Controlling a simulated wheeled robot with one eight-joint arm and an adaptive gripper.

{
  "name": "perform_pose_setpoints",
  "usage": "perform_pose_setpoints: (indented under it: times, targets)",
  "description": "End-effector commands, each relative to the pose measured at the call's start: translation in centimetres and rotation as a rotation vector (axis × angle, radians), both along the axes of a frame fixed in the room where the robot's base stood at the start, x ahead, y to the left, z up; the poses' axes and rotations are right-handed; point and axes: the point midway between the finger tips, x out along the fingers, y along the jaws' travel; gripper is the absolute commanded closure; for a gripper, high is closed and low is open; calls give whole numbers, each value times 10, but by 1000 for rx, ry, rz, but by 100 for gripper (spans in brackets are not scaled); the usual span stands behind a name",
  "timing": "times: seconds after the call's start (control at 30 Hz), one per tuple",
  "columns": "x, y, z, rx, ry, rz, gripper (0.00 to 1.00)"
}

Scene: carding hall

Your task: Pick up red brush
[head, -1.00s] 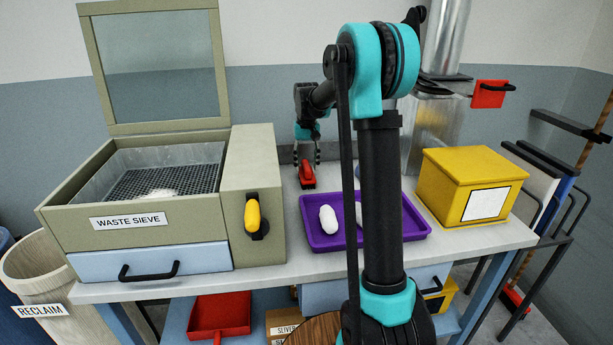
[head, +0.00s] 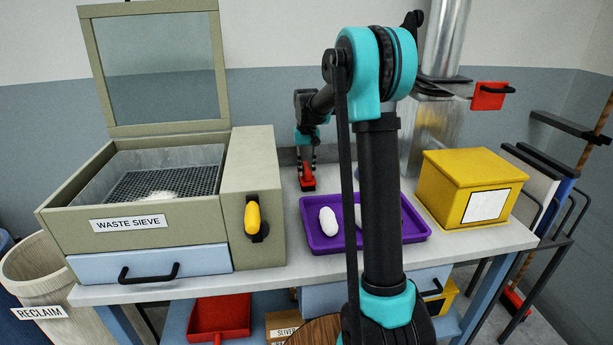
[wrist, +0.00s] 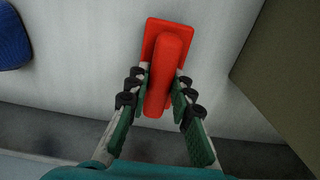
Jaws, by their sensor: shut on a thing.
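In the wrist view the brush (wrist: 167,48) shows a flat red base with a long rounded red handle on top. My gripper (head: 307,166) points down at the brush from above. In the wrist view my gripper (wrist: 160,92) has one finger on each side of the handle and is shut on it. The brush base still appears to rest on the bench.
The waste sieve (head: 185,250) with its yellow-handled lever (head: 252,213) stands close on the left. The purple tray (head: 318,245) with white pieces lies in front right. A yellow box (head: 450,190) stands farther right. My arm covers part of the tray.

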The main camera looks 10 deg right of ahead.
Motion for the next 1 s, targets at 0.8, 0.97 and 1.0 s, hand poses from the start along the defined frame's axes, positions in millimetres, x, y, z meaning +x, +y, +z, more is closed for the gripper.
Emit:
perform_pose_setpoints:
  times: [0.8,0.97,1.0]
  targets:
    - [0,0,139,0,0,0,100]
    - [0,0,172,0,0,0,100]
    - [0,0,178,0,0,0,100]
